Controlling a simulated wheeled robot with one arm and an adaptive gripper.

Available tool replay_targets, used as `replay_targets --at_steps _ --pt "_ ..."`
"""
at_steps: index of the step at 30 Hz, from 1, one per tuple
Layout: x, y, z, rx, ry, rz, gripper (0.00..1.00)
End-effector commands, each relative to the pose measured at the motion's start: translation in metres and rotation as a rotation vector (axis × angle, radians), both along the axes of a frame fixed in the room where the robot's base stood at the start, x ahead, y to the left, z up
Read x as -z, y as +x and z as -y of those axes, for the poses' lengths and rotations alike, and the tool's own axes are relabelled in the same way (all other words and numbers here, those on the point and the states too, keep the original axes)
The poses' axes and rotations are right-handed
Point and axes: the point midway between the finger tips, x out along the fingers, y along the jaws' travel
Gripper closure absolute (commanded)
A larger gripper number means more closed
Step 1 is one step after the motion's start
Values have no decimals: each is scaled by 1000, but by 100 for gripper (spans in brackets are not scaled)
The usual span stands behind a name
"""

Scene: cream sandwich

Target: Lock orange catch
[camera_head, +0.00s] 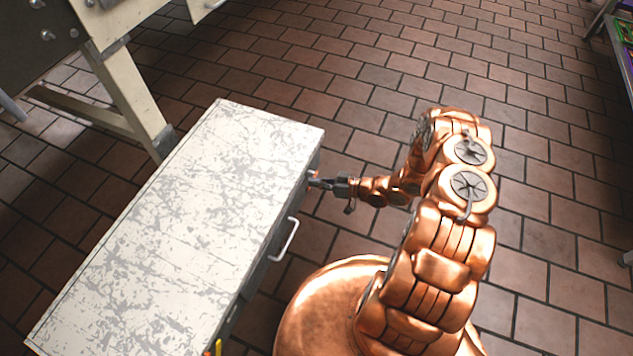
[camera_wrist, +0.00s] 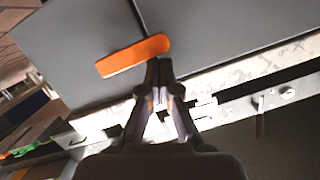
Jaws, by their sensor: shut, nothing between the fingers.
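The orange catch (camera_wrist: 133,56) is a short flat bar on a grey panel in the wrist view, lying at a slant. In the head view my gripper (camera_head: 318,182) reaches the cabinet's side from the right.
A scratched white-topped cabinet (camera_head: 190,215) stands on brown floor tiles, with a light handle (camera_head: 284,240) on its right side. A cream-legged stand (camera_head: 127,85) is behind it at the upper left.

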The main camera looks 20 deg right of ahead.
Motion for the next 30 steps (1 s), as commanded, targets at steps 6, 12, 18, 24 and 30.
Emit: replay_targets --at_steps 6,12,18,24,30 --pt "2 -3 -2 -5 -2 -8 100" --pt "-15 -2 -2 -5 -2 -4 100" --pt "-44 -2 -4 -8 -3 -2 100" --pt "-49 -21 21 -3 0 -1 100" --pt "-56 -39 43 -3 0 0 100"
